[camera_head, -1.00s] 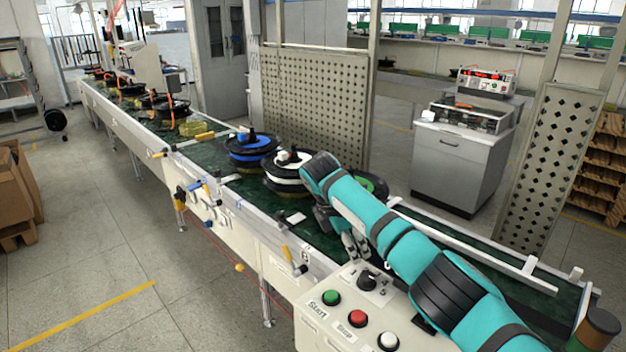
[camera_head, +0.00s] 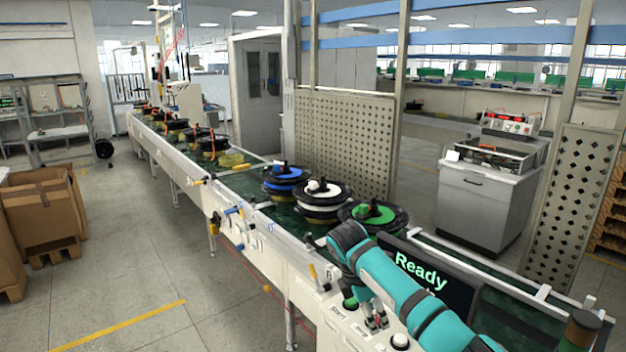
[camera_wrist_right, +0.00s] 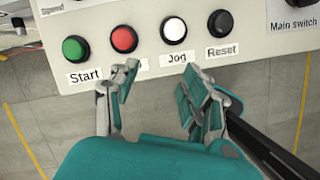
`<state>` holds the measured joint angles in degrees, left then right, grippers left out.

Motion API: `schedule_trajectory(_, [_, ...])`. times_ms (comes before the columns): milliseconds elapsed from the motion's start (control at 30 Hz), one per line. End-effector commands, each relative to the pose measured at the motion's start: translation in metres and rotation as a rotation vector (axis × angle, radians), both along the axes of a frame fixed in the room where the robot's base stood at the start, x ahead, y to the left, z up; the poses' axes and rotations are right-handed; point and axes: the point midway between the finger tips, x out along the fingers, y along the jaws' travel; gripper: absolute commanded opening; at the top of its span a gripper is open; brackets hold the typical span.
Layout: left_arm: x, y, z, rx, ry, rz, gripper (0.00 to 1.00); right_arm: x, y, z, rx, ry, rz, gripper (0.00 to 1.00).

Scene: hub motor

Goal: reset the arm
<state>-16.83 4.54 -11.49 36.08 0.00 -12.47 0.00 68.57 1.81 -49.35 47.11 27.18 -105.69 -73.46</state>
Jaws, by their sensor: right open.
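My right arm reaches in from the lower right in the head view. Its gripper (camera_head: 376,323) hangs over the control panel, with its fingers pointing down. The panel carries a green Start button (camera_wrist_right: 75,48), a red button (camera_wrist_right: 124,39) whose label is mostly hidden by a finger, a white Jog button (camera_wrist_right: 173,29) and a black Reset button (camera_wrist_right: 220,23). A dark screen (camera_head: 425,276) behind the arm reads "Ready". My left gripper is not in view.
Hub motors with blue (camera_head: 285,172), white (camera_head: 322,190) and green (camera_head: 373,212) tops sit on the long conveyor (camera_head: 258,212). A perforated panel (camera_head: 345,140) stands behind it. A grey cabinet (camera_head: 480,205) stands at right; cardboard boxes (camera_head: 40,210) at left.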

Motion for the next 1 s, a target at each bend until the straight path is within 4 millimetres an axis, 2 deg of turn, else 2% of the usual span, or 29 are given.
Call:
schedule_trajectory(167, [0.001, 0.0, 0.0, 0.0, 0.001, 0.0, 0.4, -0.022, 0.02, -0.043, 0.068, -0.007, -0.03, 0.47])
schedule_trajectory(367, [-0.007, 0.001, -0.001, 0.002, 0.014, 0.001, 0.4, -0.064, 0.047, -0.098, 0.189, -0.028, -0.119, 0.47])
schedule_trajectory(467, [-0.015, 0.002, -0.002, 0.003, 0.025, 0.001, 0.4, -0.097, 0.059, -0.129, 0.277, -0.044, -0.21, 0.47])
schedule_trajectory(567, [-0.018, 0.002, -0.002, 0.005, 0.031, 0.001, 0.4, -0.141, 0.066, -0.159, 0.381, -0.065, -0.359, 0.47])
schedule_trajectory(667, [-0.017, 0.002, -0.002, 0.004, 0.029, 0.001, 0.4, -0.186, 0.062, -0.179, 0.473, -0.095, -0.545, 0.47])
schedule_trajectory(767, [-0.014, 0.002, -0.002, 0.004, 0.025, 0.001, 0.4, -0.233, 0.046, -0.189, 0.544, -0.131, -0.755, 0.47])
schedule_trajectory(900, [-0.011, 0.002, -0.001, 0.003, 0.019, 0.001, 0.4, -0.286, 0.016, -0.189, 0.592, -0.194, -1.014, 0.47])
schedule_trajectory(1000, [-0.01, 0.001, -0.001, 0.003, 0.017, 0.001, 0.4, -0.313, -0.003, -0.185, 0.604, -0.234, -1.145, 0.47])
